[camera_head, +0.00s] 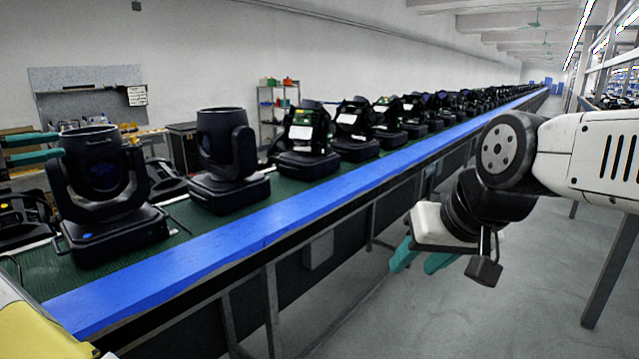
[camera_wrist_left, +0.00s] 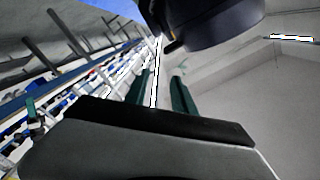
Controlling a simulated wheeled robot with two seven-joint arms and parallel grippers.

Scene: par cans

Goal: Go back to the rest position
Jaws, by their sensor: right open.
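My left gripper (camera_head: 58,146) is at the left edge of the head view, with its two teal fingers apart, beside the nearest black moving-head light (camera_head: 100,228). Nothing shows between those fingers. In the left wrist view the same gripper (camera_wrist_left: 162,90) also has a gap between its fingers, and a dark rounded light part (camera_wrist_left: 212,22) shows at the top. My right gripper (camera_head: 418,260) hangs to the right of the line, over the floor, with its teal fingers apart and empty. It is clear of the lights.
A green conveyor (camera_head: 205,226) with a blue edge rail (camera_head: 250,232) runs into the distance. A second light (camera_head: 222,160) and a long row of lights stand on it. A shelf rack (camera_head: 279,115) stands behind.

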